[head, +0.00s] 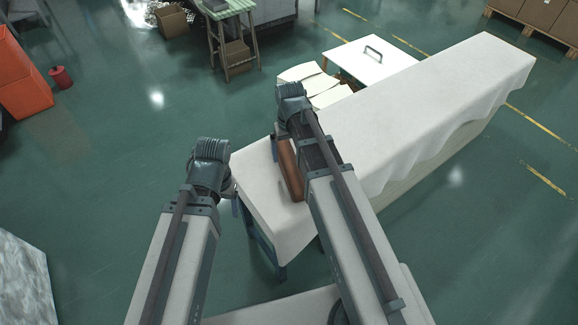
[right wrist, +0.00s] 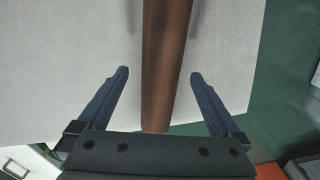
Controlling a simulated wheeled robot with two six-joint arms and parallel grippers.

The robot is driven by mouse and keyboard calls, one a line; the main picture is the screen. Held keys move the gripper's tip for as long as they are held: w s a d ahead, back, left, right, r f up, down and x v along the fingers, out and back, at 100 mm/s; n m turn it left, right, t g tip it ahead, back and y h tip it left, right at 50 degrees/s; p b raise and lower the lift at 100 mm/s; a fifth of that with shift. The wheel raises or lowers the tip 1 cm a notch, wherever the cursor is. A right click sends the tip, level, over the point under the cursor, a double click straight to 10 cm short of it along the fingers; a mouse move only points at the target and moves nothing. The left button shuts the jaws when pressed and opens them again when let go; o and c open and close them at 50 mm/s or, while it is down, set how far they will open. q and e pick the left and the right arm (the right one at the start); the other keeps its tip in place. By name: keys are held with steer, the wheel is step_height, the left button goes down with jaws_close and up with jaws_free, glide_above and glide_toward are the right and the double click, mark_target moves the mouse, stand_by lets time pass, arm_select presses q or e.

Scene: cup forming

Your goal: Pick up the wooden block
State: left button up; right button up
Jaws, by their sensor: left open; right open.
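The wooden block (head: 290,170) is long, brown and bar-like. It lies on the white-covered table (head: 262,185), partly hidden behind my right arm in the head view. In the right wrist view the block (right wrist: 165,65) runs down the middle of the picture, between the two blue-grey fingers. My right gripper (right wrist: 160,76) is open, with a visible gap between each finger and the block. My left gripper (head: 233,190) is at the table's left edge, left of the block and apart from it. It is mostly hidden by its own wrist, and nothing shows held in it.
The covered table stretches away to the upper right, its top bare there. A white panel with a handle (head: 372,58) and some pale stacked pieces (head: 310,82) lie beyond it. A green stand (head: 232,40) is at the back. Open green floor lies to the left.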

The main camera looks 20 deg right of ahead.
mark_target(289, 159)
step_height(289, 159, down, 4)
steer(key=b, duration=0.3)
steer(key=shift+a+f, duration=0.1)
jaws_close()
stand_by(0.3)
